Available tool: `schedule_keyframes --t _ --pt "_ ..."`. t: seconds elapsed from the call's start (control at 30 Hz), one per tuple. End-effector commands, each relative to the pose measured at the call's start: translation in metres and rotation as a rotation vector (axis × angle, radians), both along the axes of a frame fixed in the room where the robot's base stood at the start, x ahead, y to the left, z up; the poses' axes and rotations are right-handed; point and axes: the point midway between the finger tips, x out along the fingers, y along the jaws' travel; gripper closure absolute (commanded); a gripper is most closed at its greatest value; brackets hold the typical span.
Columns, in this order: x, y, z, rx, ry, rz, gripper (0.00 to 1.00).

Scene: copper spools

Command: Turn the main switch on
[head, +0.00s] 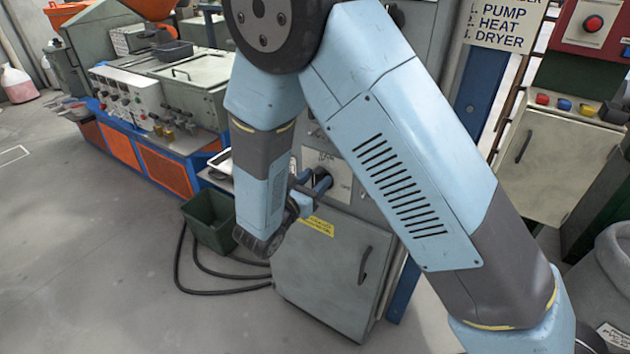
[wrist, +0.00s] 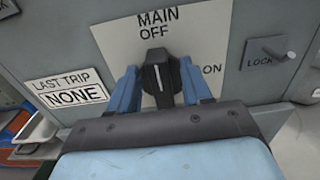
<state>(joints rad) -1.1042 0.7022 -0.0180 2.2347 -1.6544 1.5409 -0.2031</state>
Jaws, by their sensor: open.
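The main switch (wrist: 159,84) is a black knob on a white plate (wrist: 203,33) marked MAIN, OFF and ON. A white line on the knob points up toward OFF; ON is to the lower right. My gripper (wrist: 158,67) is open, with one blue finger on each side of the knob. Small gaps seem to show between knob and fingers; I cannot tell if either touches. In the head view my gripper (head: 312,184) is at the plate (head: 341,183) on the grey cabinet, and the knob is mostly hidden by the gripper.
A LAST TRIP NONE sign (wrist: 68,93) is left of the switch, and a LOCK handle (wrist: 279,52) protrudes to its right. Below are a cabinet door (head: 330,275), a green bin (head: 209,222) and black hoses (head: 215,291). Open floor lies to the left.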

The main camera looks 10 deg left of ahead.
Motion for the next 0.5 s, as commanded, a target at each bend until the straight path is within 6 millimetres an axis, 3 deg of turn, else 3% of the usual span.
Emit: schedule_keyframes --t 0.27,0.5 --pt "0.0013 -0.0003 -0.0001 0.0 0.0 0.001 0.51" --pt "0.0011 -0.0003 -0.0001 0.0 0.0 0.001 0.72"
